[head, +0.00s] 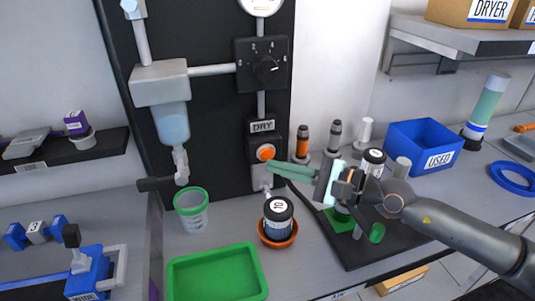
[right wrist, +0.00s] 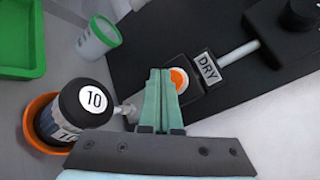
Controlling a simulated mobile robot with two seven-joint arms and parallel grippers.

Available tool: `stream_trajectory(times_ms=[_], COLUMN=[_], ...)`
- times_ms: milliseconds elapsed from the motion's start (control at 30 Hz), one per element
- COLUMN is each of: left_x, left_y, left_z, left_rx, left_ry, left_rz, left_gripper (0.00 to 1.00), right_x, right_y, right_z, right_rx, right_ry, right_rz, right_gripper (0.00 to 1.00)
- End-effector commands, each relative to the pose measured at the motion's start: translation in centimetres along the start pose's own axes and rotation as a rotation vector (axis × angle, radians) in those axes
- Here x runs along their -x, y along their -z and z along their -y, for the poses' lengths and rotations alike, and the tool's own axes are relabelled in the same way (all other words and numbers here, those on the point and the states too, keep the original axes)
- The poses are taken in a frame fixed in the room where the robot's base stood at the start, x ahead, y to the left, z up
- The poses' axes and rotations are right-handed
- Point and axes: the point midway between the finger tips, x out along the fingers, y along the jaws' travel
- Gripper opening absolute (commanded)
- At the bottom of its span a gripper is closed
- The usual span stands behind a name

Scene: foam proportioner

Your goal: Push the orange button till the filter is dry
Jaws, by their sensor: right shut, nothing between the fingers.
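The orange button (head: 266,153) sits in a pale ring on the black box with the DRY label (head: 263,127). In the right wrist view the button (right wrist: 179,78) is partly hidden behind my fingers. My right gripper (head: 270,167) is shut and empty, its green fingertips at the button's lower edge; I cannot tell whether they touch it. The fingers also show in the right wrist view (right wrist: 160,75). A dark filter canister marked 10 (head: 278,208) stands upright in an orange dish (head: 278,238) below the box, by a small metal nozzle (head: 263,187). My left gripper is out of view.
A green-rimmed cup (head: 191,209) stands under the tap at left, with a green tray (head: 216,274) in front. A blue USED bin (head: 424,146) stands at right. A black dial box (head: 262,65) is above.

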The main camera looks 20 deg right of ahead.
Motion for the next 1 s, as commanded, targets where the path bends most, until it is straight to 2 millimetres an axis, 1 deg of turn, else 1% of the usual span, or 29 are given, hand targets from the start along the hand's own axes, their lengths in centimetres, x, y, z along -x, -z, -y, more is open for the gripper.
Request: stream_trajectory(times_ms=[200, 467, 1000], left_x=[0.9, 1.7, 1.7], left_y=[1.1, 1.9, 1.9], left_z=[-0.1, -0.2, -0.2], left_rx=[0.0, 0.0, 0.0], left_ry=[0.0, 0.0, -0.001], left_rz=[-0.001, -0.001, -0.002], left_gripper=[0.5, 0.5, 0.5], right_x=[1.5, 3.1, 3.3], right_y=[-1.2, -2.3, -2.5], right_z=[-1.0, -2.2, -2.4], right_rx=[-0.002, -0.001, 0.0], right_ry=[-0.004, -0.002, -0.001], right_rz=[-0.002, -0.002, 0.0], right_gripper=[0.0, 0.0, 0.0])
